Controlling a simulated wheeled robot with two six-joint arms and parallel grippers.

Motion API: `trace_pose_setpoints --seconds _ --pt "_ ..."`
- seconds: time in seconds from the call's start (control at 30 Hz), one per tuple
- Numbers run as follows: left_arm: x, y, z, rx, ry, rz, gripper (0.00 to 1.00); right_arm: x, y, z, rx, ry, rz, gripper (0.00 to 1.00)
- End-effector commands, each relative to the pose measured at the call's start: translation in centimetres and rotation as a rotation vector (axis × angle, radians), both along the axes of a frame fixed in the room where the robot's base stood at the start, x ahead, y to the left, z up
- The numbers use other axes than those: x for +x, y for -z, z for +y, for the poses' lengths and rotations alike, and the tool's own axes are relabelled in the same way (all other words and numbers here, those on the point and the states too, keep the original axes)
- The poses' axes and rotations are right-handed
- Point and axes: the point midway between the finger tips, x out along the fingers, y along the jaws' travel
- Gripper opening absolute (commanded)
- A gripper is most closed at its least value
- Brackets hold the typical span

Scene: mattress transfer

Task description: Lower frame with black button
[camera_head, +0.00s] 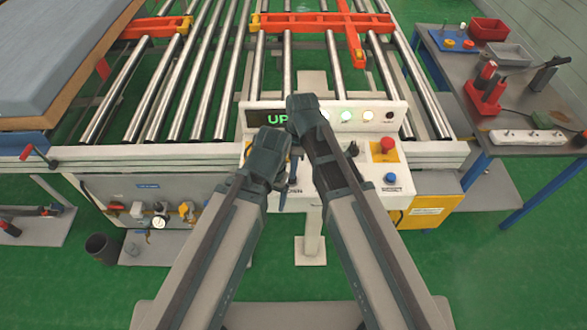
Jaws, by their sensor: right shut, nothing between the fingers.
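The white control panel (255,105) stands in front of me, with a green display (266,119) reading "UP". A dark round button (389,116) sits at the right of its upper row, and another small black control (352,149) shows on the sloped face. The orange frame (325,21) lies over the rollers behind. My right gripper (294,170) is shut and empty, pointing down over the panel's left half. My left gripper (283,198) is beside it, close to the panel; its jaw opening is unclear. My arms hide much of the panel's left and middle, including any button there.
A red button (387,145) on yellow and a blue button (390,178) are at the panel's right. A grey mattress (60,45) lies at upper left. A workbench (470,125) with tools and bins stands right. Open green floor (480,265) lies at lower right.

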Motion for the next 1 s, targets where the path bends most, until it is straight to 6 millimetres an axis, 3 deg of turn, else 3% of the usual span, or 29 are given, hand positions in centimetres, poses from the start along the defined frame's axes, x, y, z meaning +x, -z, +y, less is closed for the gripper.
trace_pose_setpoints --seconds 0.33,0.77,1.0 --pt "0.0 2.2 0.0 0.000 0.000 0.000 0.80 0.0 2.2 0.0 -0.001 0.000 0.001 0.00" --pt "0.0 1.8 0.0 0.000 0.000 0.000 0.80 -0.1 1.8 0.0 -0.002 0.000 0.002 0.00" --pt "0.0 0.1 0.0 0.000 0.000 0.000 0.80 -0.1 0.1 0.4 -0.001 0.001 0.001 0.00"
